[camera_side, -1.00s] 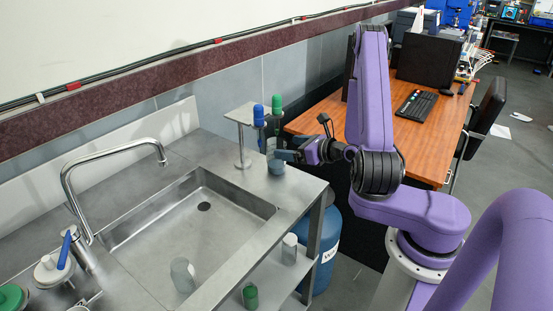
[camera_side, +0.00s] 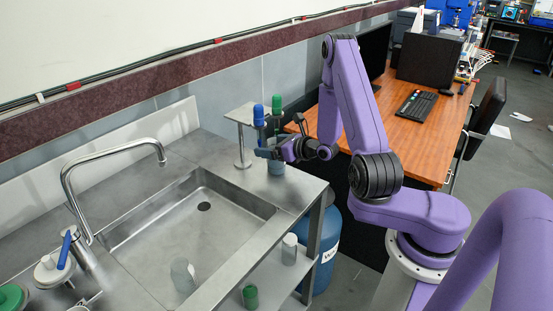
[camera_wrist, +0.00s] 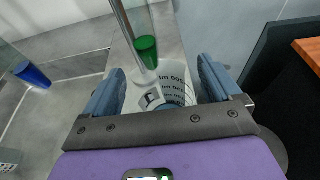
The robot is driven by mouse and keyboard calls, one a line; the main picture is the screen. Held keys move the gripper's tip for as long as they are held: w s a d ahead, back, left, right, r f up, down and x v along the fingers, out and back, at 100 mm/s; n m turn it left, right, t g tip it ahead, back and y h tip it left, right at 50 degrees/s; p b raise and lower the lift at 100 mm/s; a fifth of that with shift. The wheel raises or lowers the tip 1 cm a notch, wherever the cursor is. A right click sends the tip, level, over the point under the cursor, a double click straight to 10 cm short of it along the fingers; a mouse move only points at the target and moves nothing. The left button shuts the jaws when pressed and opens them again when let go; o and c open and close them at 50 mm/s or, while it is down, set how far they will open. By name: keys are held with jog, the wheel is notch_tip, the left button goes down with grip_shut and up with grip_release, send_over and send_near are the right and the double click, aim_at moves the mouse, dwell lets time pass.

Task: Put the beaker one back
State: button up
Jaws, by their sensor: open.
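The beaker (camera_side: 276,168) is clear with a bluish lower part and stands on the steel counter at the right end of the sink. In the side view my gripper (camera_side: 262,150) overlaps its upper part. In the wrist view the beaker (camera_wrist: 172,92), with dark printed marks, shows between my two blue fingers (camera_wrist: 160,92). My gripper is open, with one finger on either side of it in that view. Finger contact cannot be made out, and the beaker's lower part is hidden by my gripper's body.
A stand (camera_side: 241,140) with a flat top rises close behind my gripper. The sink basin (camera_side: 190,225) holds a clear vessel (camera_side: 182,275). Containers (camera_side: 289,248) sit on the lower shelf.

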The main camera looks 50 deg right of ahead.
jog(key=shift+c, duration=0.4)
jog(key=c, duration=1.1)
jog(key=shift+r, duration=0.15)
jog(key=shift+c, duration=0.2)
jog(key=shift+r, duration=0.65)
jog(key=s, duration=3.1)
jog(key=shift+s, duration=0.4)
